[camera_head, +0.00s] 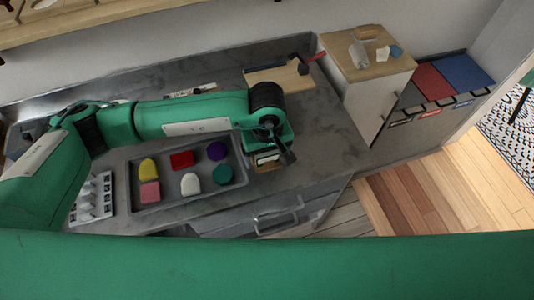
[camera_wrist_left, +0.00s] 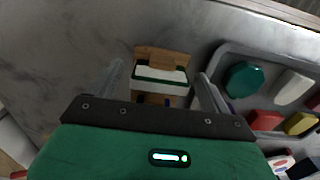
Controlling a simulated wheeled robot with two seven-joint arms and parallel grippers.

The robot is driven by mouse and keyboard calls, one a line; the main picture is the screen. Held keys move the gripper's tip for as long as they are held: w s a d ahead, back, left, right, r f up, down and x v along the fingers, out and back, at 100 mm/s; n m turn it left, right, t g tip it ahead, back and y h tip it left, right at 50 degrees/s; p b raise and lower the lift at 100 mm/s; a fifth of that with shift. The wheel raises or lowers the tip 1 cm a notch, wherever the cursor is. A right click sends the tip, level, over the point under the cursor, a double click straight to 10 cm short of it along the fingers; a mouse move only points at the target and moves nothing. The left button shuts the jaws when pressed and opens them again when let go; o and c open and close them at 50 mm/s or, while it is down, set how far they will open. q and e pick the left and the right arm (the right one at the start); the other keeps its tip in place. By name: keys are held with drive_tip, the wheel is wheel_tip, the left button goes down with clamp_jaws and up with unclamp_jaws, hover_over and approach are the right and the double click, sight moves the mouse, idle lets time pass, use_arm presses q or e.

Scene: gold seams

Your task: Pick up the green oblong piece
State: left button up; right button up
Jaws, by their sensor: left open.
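A teal-green rounded piece (camera_head: 222,173) lies in the front right corner of a grey tray (camera_head: 150,206). It also shows in the left wrist view (camera_wrist_left: 243,78), to the right of my fingers. It is the only green piece I see in the tray. My left gripper (camera_head: 286,153) is just outside the tray's right side. In the wrist view my left gripper (camera_wrist_left: 161,76) has its fingers apart, pointing down at a small wooden block with white and green layers (camera_wrist_left: 162,66); I cannot tell if they touch it. My right gripper is not in view.
The tray also holds yellow (camera_head: 147,169), pink (camera_head: 149,191), red (camera_head: 181,159), white (camera_head: 190,184) and purple (camera_head: 216,150) pieces. A white rack (camera_head: 92,198) stands left of the tray. A wooden board (camera_head: 280,77) lies behind. The counter right of my gripper (camera_head: 335,140) is clear.

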use_arm(q)
drive_tip(key=shift+f, duration=0.2)
drive_tip(key=c, duration=1.1)
drive_tip(key=shift+r, duration=0.15)
